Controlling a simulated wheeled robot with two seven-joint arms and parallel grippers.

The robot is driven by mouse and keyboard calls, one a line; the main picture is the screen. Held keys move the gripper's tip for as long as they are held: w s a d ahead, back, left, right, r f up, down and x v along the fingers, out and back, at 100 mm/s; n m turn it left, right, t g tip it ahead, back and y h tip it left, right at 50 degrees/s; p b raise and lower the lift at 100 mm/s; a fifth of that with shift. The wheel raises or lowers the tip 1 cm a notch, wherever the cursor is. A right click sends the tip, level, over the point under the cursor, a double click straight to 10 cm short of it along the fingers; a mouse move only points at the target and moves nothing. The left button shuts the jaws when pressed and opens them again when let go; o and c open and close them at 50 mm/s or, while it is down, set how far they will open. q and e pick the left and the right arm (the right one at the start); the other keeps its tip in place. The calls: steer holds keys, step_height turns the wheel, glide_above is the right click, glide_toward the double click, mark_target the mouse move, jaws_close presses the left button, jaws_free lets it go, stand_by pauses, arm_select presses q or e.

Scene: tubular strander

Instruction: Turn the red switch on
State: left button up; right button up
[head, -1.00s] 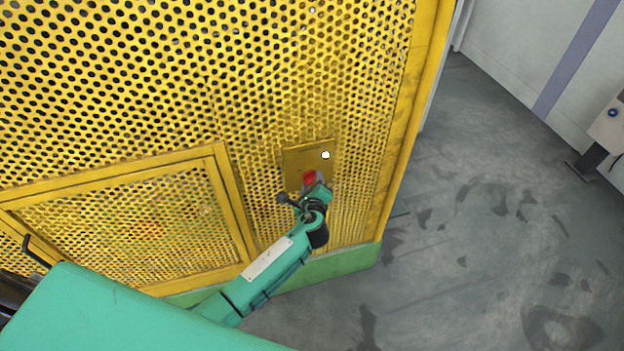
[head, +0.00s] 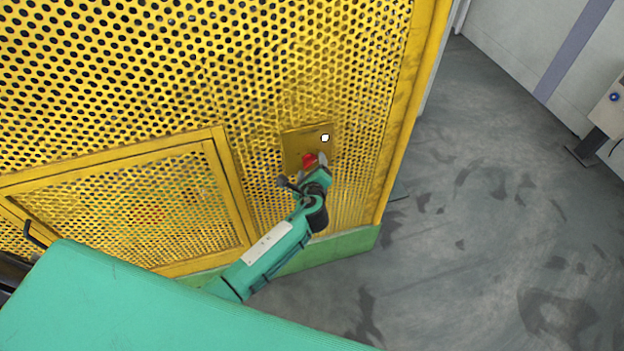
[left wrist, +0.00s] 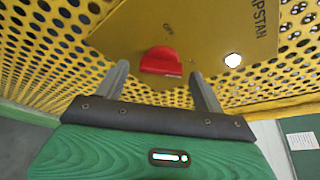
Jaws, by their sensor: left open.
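The red switch (head: 308,160) is a red knob on a yellow plate (head: 296,142) fixed to the perforated yellow guard. In the left wrist view the red switch (left wrist: 161,62) sits just beyond and between the fingertips, with markings above and below it. My left gripper (head: 321,163) is at the plate. In the left wrist view its fingers (left wrist: 158,72) are apart, one on each side of the knob's lower part; I cannot tell if they touch it. A white round button or lamp (head: 325,138) is on the plate, right of the switch. My right gripper is not in view.
The perforated yellow guard (head: 200,60) fills the left and middle, with a framed hatch (head: 130,205) at lower left. Grey floor (head: 470,220) lies open to the right. A grey box on a post (head: 606,115) stands at far right.

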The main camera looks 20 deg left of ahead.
arm_select(q)
steer(key=b+v, duration=0.2)
steer(key=v, duration=1.1)
steer(key=shift+s, duration=0.15)
steer(key=shift+f, duration=0.15)
steer(key=s+a+f+n+g+h, duration=0.15)
steer(key=s+f, duration=0.25)
steer(key=f, duration=0.7)
steer(key=s+a+f+n+g+h, duration=0.1)
steer(key=s+f+n+g, duration=0.25)
steer(key=f, duration=0.75)
steer(key=s+a+f+n+g+h, duration=0.15)
steer(key=s+f, duration=0.35)
steer(key=f, duration=0.6)
steer(key=s+a+f+n+g, duration=0.2)
steer(key=s+f+n, duration=0.2)
steer(key=s, duration=0.7)
steer(key=s+a+f+n+g, duration=0.2)
steer(key=s+f+n, duration=0.3)
steer(key=s+f, duration=0.3)
steer(key=s+a+f+n+g, duration=0.2)
steer(key=s+f+n, duration=0.3)
steer(key=s, duration=0.9)
step_height(320, 180, down, 2)
steer(key=shift+a+f+h, duration=0.1)
steer(key=shift+a+h, duration=0.2)
steer(key=shift+a, duration=0.35)
steer(key=shift+g, duration=0.25)
